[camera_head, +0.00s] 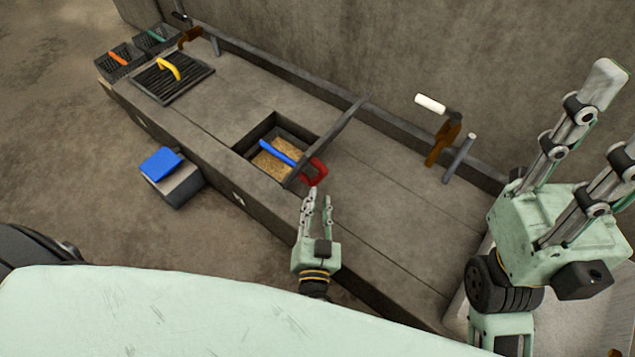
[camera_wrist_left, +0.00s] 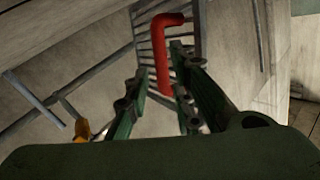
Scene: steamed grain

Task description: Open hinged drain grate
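The hinged drain grate (camera_head: 345,125) stands raised, nearly edge-on in the head view, beside a square opening (camera_head: 247,143) in the long concrete bench. Its red handle (camera_head: 313,172) is on the side facing right. In the left wrist view, the grate's bars (camera_wrist_left: 146,48) show behind the red handle (camera_wrist_left: 160,50). My left gripper (camera_head: 318,194) is open just below the handle. In its wrist view, the handle appears between the parted fingers (camera_wrist_left: 160,88); contact cannot be told. My right gripper (camera_head: 616,110) is open and empty, high at the right.
The opening holds grain (camera_head: 272,165) and a blue-handled tool (camera_head: 278,150). A flat grate with a yellow handle (camera_head: 168,68) lies farther left. A box with a blue top (camera_head: 160,163) stands on the floor.

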